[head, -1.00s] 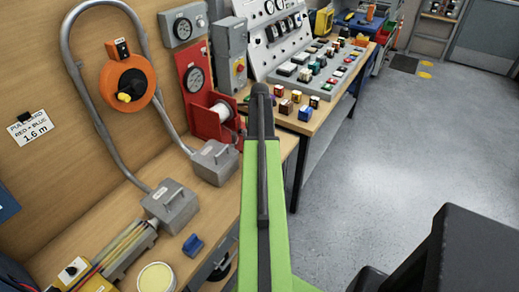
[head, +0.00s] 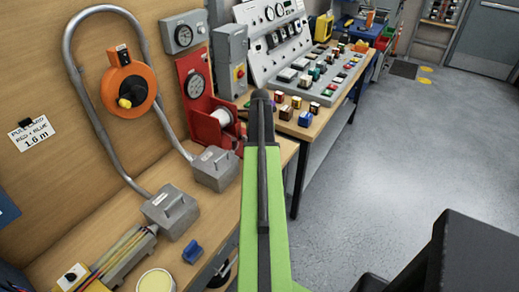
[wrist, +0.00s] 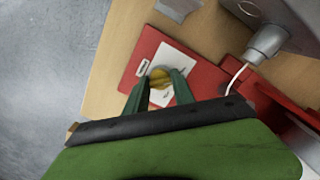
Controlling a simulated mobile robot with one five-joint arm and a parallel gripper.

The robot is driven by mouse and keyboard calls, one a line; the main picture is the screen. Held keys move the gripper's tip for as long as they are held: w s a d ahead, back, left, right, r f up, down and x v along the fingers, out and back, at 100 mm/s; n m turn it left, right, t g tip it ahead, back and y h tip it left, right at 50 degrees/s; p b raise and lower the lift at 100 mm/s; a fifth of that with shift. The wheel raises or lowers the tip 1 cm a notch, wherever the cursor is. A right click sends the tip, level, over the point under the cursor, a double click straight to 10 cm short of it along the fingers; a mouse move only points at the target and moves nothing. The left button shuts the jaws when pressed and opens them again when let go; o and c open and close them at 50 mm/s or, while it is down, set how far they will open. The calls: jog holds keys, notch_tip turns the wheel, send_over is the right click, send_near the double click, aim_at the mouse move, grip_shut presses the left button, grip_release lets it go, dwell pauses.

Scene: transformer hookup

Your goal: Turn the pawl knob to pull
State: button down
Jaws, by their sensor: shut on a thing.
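The yellow pawl knob (wrist: 160,75) sits on a white label plate (wrist: 172,62) on the red winch base in the wrist view. My gripper (wrist: 160,80) has one green finger on each side of the knob and is shut on it. The fingers hide part of the knob, and I cannot read its setting. In the head view the red winch (head: 204,128) with its pale drum stands left of my arm. My arm hides the knob and my gripper there.
In the wrist view a grey cylinder (wrist: 268,43) and a thin pale cable (wrist: 236,78) are right of the fingers. In the head view, grey boxes (head: 170,211) stand on the bench to the left, and a control console (head: 300,75) is behind.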

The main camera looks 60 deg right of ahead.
jog(key=m, duration=0.4)
jog(key=shift+w+d+m, duration=0.1)
jog(key=shift+d+m, duration=0.05)
jog(key=shift+m, duration=0.15)
jog(key=m, duration=0.4)
jog(key=shift+m, duration=0.3)
jog(key=m, duration=0.4)
jog(key=shift+m, duration=2)
jog(key=c, duration=1.1)
grip_release()
jog(key=shift+o, duration=0.2)
